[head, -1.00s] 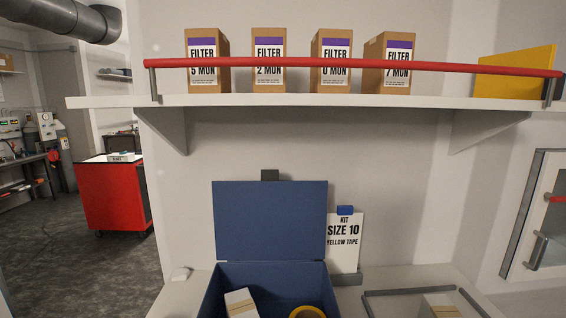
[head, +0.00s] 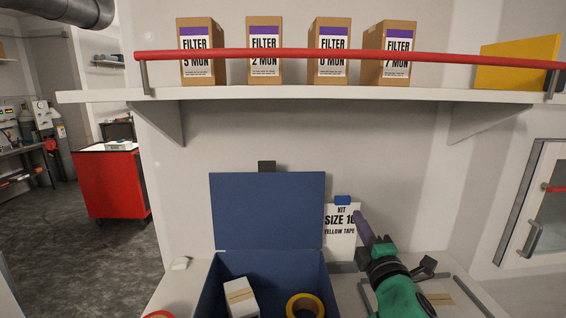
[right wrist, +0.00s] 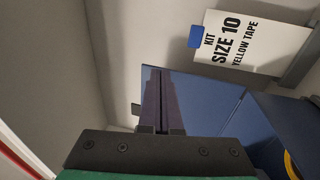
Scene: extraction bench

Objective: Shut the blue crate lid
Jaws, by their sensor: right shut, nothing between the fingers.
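The blue crate (head: 208,295) stands on the bench with its blue lid (head: 267,210) open and upright at the back. A dark tab (head: 267,166) tops the lid. A white carton (head: 240,296) and a yellow tape roll (head: 305,303) are inside. My right gripper (head: 360,218) is shut and empty, to the right of the lid and in front of the kit card's right edge. In the right wrist view its purple fingers (right wrist: 158,95) overlap the blue lid (right wrist: 210,100); I cannot tell whether they touch. My left gripper is not in view.
The kit card (head: 338,240), reading size 10 yellow tape, stands right of the lid. A tray (head: 455,285) lies behind my right arm. A shelf (head: 320,94) with a red rail and several filter boxes hangs above. A red curved edge (head: 158,314) shows bottom left.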

